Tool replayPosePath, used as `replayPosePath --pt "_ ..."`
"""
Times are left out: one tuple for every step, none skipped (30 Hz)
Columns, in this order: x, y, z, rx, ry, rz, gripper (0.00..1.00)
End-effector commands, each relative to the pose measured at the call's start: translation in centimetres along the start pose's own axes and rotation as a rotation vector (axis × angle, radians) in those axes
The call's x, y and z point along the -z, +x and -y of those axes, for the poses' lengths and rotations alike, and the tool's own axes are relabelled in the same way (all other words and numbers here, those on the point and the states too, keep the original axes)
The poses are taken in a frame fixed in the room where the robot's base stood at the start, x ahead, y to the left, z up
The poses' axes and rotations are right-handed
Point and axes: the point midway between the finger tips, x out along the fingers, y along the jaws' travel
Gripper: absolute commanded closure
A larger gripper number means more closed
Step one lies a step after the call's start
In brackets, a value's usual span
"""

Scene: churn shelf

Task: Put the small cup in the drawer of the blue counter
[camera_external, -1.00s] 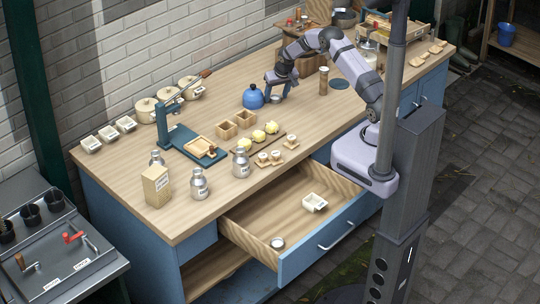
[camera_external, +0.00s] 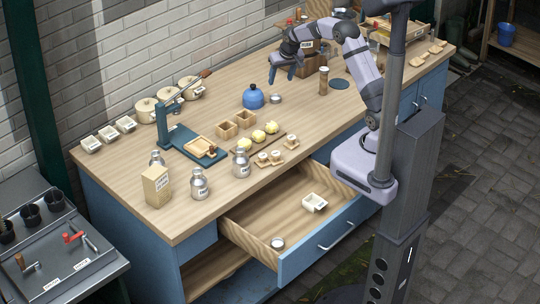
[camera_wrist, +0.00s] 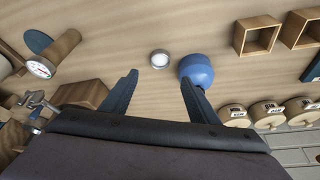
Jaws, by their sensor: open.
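A small round metal cup (camera_external: 275,98) stands on the wooden counter top, just right of the blue kettle (camera_external: 253,97). In the wrist view the cup (camera_wrist: 159,60) lies beyond and between my fingertips, with the kettle (camera_wrist: 196,70) beside it. My gripper (camera_external: 282,80) is open and empty, raised above the counter behind the cup, apart from it. The blue counter's drawer (camera_external: 240,236) is pulled open. Inside it are a white square dish (camera_external: 314,202) at the right and another small round metal container (camera_external: 277,243) near the front left.
A brown cylinder with a dial (camera_external: 323,81) stands right of the cup. The drawer's middle is clear.

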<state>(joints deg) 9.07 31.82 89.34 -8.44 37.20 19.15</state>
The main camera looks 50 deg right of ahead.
Motion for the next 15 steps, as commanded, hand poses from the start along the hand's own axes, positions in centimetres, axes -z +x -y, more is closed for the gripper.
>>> replayPosePath --pt "0.0 -0.2 0.0 0.001 0.0 -0.001 0.45" --pt "0.0 -0.3 0.0 0.001 0.0 -0.001 0.45" --pt "0.0 -0.4 0.0 0.001 0.0 -0.001 0.45" --pt "0.0 -0.5 0.0 0.0 0.0 0.0 0.45" --pt "0.0 -0.5 0.0 0.0 0.0 0.0 0.45" --pt "0.0 -0.5 0.0 0.0 0.0 0.0 0.45" --pt "0.0 -0.5 0.0 0.0 0.0 0.0 0.45" --pt "0.0 -0.5 0.0 0.0 0.0 0.0 0.45" --pt "-0.1 -0.5 0.0 0.0 -0.001 0.001 0.45" --pt "-0.1 -0.6 0.0 0.001 -0.002 0.002 0.45" --pt "-0.3 -0.6 0.1 0.001 -0.004 0.003 0.45" --pt "-0.6 -0.8 0.1 0.002 -0.008 0.008 0.45" --pt "-1.0 -0.9 0.2 0.003 -0.013 0.013 0.45" --pt "-1.4 -1.2 0.2 0.004 -0.019 0.018 0.45" --pt "-2.3 -1.5 0.3 0.005 -0.031 0.03 0.45"
